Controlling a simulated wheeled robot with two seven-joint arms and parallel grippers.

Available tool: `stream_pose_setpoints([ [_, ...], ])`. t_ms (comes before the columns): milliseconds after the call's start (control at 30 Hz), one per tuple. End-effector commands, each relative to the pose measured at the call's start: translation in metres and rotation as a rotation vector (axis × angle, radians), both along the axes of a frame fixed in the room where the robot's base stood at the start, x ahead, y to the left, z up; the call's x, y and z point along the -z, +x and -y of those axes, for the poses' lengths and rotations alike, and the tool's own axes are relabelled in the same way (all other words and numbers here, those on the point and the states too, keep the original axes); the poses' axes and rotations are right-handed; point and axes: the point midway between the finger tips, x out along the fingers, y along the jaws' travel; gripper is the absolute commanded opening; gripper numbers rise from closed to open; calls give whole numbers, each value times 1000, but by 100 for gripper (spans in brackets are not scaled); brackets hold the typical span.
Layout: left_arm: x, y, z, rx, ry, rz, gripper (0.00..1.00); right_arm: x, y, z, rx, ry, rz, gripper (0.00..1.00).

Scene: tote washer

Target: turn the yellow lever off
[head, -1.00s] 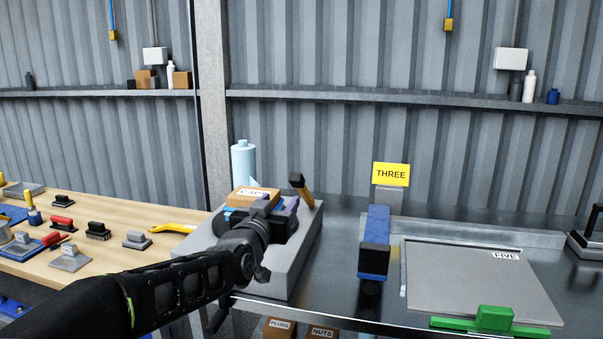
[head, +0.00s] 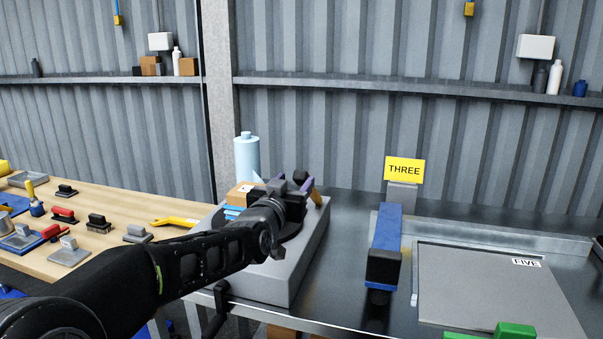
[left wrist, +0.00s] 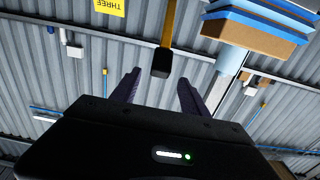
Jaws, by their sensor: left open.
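The yellow lever (head: 318,198) stands on a grey box (head: 262,284) on the metal bench. Its black end (head: 300,177) shows just behind my left gripper, which hides part of the lever. My left gripper (head: 293,184) is open, its purple fingers apart over the box. In the left wrist view the yellow lever (left wrist: 168,22) hangs down from the top, and its black end is just past the gap between the fingertips (left wrist: 158,82). I cannot tell whether the fingers touch it. My right gripper is out of view.
A cardboard box (head: 238,194) with blue pieces and a pale blue bottle (head: 246,158) are left of the lever. A blue bar (head: 385,238) stands right, before the yellow THREE sign (head: 404,170). A grey FIVE panel (head: 490,290) lies further right. Hand tools lie on the wooden table (head: 128,211).

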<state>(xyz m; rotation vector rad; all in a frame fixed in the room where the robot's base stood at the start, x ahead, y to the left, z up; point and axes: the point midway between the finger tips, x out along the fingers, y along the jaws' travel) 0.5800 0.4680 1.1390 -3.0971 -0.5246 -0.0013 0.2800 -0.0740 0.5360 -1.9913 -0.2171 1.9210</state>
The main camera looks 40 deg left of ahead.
Motion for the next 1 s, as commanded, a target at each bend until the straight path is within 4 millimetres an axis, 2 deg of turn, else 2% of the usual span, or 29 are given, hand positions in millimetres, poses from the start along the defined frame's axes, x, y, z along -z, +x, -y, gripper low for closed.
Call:
stream_pose_setpoints([
  [200,-1,33,-11,1,0,-2,53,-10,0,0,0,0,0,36],
  [333,-1,49,-17,1,0,-1,53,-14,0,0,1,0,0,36],
  [500,0,57,-20,0,0,0,53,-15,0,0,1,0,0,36],
  [700,0,57,-20,0,0,0,53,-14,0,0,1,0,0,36],
  [1000,0,56,-20,0,0,0,30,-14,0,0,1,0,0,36],
])
